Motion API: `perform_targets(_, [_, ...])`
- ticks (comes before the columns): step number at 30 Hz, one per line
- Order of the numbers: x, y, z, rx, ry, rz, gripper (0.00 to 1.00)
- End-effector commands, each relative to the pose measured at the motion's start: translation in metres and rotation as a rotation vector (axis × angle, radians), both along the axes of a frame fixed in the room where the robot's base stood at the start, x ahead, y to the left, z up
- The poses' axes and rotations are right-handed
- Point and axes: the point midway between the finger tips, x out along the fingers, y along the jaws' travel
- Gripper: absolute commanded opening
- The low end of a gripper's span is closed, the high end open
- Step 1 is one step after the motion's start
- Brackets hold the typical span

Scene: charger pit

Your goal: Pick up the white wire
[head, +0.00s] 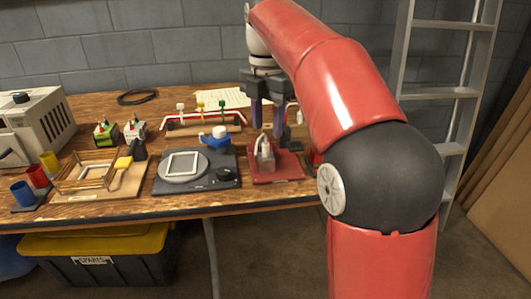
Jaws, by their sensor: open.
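My gripper (268,126) hangs pointing down over the right part of the wooden bench, its two fingers apart with a gap between them. Below the fingertips, a small pale looped piece (265,143), which may be the white wire, stands on a grey block on a red base (285,168). It is too small to tell its exact shape. The fingertips appear just above it, and I cannot tell whether they touch it. Nothing shows held between the fingers.
Left of the red base is a dark device with a round plate (184,166). Behind it stands a red-ended rack (205,125) with white, yellow and green tops. A ladder (448,93) stands right.

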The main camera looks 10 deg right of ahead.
Motion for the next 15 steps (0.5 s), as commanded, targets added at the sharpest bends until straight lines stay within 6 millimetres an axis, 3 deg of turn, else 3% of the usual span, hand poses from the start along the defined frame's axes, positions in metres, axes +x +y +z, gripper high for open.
perform_targets(9, [-0.002, 0.005, -0.046, 0.000, 0.000, -0.002, 0.41])
perform_targets(15, [-0.002, 0.004, -0.056, 0.001, -0.002, -0.003, 0.41])
